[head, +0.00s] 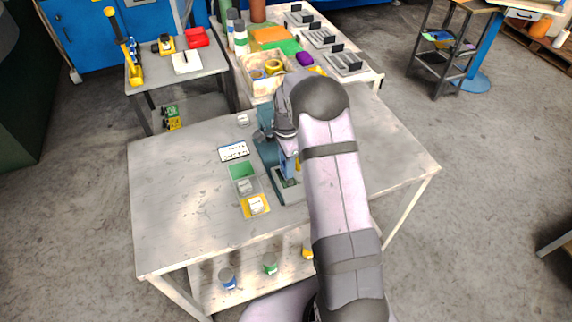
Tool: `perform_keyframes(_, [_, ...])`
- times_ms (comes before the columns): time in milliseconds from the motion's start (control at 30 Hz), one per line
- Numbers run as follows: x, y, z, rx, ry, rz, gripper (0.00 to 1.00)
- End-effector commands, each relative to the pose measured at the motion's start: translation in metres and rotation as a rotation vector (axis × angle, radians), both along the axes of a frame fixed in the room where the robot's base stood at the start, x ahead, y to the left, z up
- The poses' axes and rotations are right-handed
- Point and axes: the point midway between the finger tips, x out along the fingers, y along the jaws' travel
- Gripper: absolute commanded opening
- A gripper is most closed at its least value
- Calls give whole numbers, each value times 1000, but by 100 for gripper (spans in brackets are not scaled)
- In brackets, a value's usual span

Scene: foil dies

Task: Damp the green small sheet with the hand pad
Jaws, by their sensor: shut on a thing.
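A green small sheet (242,170) lies flat on the grey worktable, left of my arm. My gripper (290,167) points down over the table to the right of the sheet, apart from it. My wrist and arm cover most of it. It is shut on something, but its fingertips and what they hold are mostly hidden. I cannot make out the hand pad for certain. A blue upright device (267,150) with a flat base stands beside the gripper, partly hidden by my arm.
Below the green sheet, a small white block (245,186) and another on a yellow sheet (247,213) stand on the table. A white card with dark marks (234,151) lies above. The table's left side (175,200) is clear. A cluttered bench stands behind.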

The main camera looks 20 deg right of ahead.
Motion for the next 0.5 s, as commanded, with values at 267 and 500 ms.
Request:
perform_keyframes(267, [-1, 4, -1, 0, 3, 1, 13])
perform_keyframes(500, [-1, 10, -1, 1, 4, 1, 13])
